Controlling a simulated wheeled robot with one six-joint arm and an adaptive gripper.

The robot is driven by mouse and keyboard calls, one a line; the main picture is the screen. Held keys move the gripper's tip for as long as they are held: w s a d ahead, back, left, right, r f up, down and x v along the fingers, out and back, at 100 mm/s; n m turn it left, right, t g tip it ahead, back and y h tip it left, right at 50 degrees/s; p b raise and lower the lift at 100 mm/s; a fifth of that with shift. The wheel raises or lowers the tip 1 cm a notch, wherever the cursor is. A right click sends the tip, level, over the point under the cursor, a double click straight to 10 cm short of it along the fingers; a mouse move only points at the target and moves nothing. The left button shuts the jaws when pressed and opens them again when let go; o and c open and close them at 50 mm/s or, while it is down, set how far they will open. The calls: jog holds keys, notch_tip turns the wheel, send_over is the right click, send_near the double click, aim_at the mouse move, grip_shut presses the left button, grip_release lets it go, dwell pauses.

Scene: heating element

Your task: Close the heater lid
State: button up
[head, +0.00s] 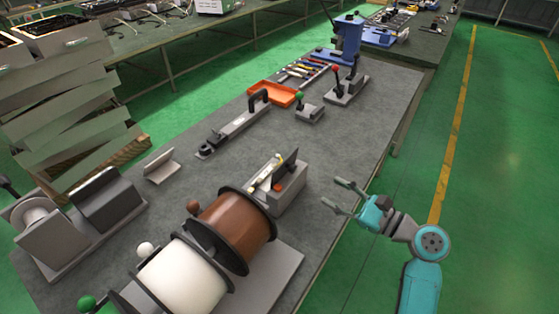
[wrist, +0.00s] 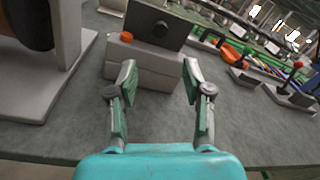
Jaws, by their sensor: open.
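The heater (head: 287,199) is a small grey box on the workbench, right of the large spools. Its dark lid (head: 287,169) stands raised and tilted over the box. An orange-red knob (head: 278,187) is on the near side. In the wrist view the grey heater box (wrist: 150,78) lies ahead, with the dark lid (wrist: 157,25) upright above it and the knob (wrist: 126,37) at its left. My gripper (head: 333,192) is open and empty, just right of the heater, near the bench's right edge. It also shows in the wrist view (wrist: 159,68), fingers spread before the box, apart from the lid.
Brown (head: 238,230) and white (head: 182,280) spools stand left of the heater. Further back on the bench (head: 225,165) are a black-handled tool (head: 235,125), a green-knobbed lever (head: 308,110), a red-knobbed lever (head: 345,88) and an orange tray (head: 272,94). The floor on the right is clear.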

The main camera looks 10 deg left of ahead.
aim_at(295, 170)
jog(key=x, duration=1.2)
jog(key=shift+s+r, duration=0.15)
jog(key=shift+r, duration=0.05)
grip_shut()
